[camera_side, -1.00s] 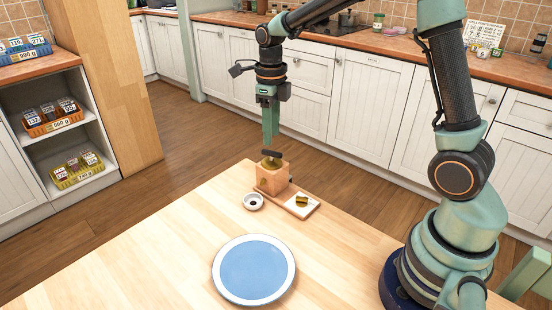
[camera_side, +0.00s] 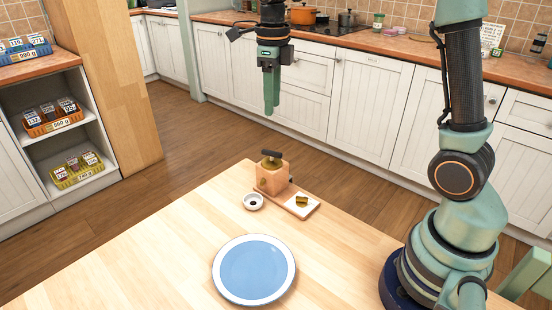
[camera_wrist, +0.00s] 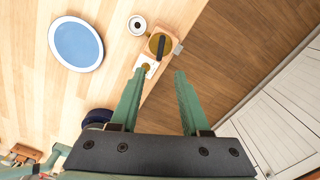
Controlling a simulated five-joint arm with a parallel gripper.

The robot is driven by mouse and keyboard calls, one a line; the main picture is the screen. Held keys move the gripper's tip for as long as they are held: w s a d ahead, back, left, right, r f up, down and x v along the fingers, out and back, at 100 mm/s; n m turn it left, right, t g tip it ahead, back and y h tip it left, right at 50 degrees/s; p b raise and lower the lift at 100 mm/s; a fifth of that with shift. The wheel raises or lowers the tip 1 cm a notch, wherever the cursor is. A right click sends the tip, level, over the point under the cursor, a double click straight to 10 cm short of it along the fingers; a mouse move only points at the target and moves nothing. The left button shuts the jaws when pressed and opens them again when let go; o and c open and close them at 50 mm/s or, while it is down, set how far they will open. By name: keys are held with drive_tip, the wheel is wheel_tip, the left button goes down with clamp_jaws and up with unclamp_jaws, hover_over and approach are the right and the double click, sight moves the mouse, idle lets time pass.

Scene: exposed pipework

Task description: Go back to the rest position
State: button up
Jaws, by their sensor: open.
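My gripper (camera_side: 271,108) hangs fingers-down in the air, well above the far end of the table. In the wrist view its two fingers (camera_wrist: 160,75) are apart with nothing between them. Below it stands a wooden block device (camera_side: 273,180) with a dark handle on top, at the table's far corner. The device also shows in the wrist view (camera_wrist: 154,37), beyond the fingertips. My gripper touches nothing.
A blue plate with a white rim (camera_side: 254,270) lies on the wooden table (camera_side: 150,255). A small white bowl (camera_side: 253,202) and a small board with a yellow-brown piece (camera_side: 302,204) sit beside the device. White cabinets (camera_side: 350,100) line the back. The air around my gripper is clear.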

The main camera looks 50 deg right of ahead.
drive_tip(key=s+a+n+t, duration=0.1)
drive_tip(key=s+n, duration=0.6)
drive_tip(key=n, duration=0.8)
drive_tip(key=s+a+n+t, duration=0.2)
drive_tip(key=s+n+t, duration=0.2)
drive_tip(key=n, duration=1.2)
drive_tip(key=s, duration=0.3)
drive_tip(key=shift+a+r, duration=0.2)
drive_tip(key=shift+r, duration=0.1)
drive_tip(key=shift+r, duration=0.1)
drive_tip(key=n+g, duration=0.4)
drive_tip(key=g, duration=0.1)
hover_over(272, 151)
wheel_tip(272, 151, down, 2)
wheel_tip(272, 151, down, 11)
drive_tip(key=shift+a+f, duration=0.1)
drive_tip(key=shift+f, duration=0.1)
